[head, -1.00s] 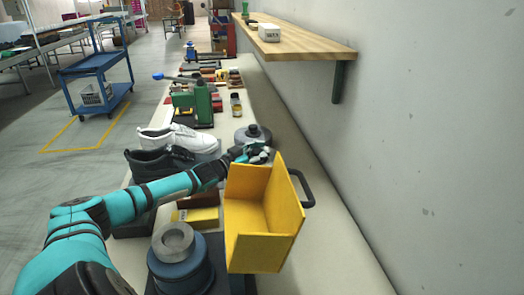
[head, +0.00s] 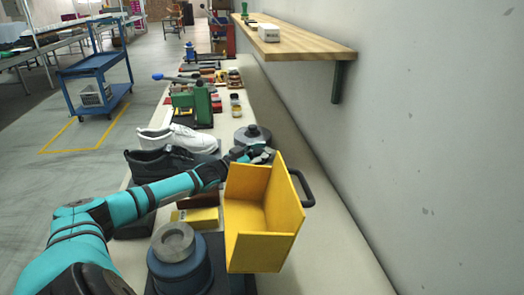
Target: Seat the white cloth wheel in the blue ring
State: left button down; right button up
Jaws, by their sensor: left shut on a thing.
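My left gripper (head: 258,154) is at the bench behind the yellow open-sided box, just in front of a grey round flanged piece with a knob (head: 252,133). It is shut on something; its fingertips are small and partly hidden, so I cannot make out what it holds. A blue-grey round stand (head: 181,272) with a light grey round top (head: 174,241) is at the near end of the bench. I cannot pick out the white cloth wheel or the blue ring for certain. My right gripper is not in view.
The yellow box (head: 262,218) with a black handle (head: 303,188) stands close by and blocks part of the bench. A white shoe (head: 180,139) and a black shoe (head: 160,163) lie left of the gripper. The wall and wooden shelf (head: 290,42) bound the right.

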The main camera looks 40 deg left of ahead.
pick_arm(q)
jog(key=shift+w+d+f, duration=0.1)
jog(key=shift+d+f, duration=0.1)
jog(key=shift+f, duration=0.2)
jog(key=shift+w, duration=0.4)
jog(key=shift+r, duration=0.25)
jog(key=shift+a+f+b, duration=0.1)
jog(key=shift+f+b, duration=0.2)
jog(key=shift+f, duration=0.1)
jog(key=c, duration=1.5)
grip_release()
jog(key=shift+o, duration=0.2)
jog(key=shift+s+f, duration=0.1)
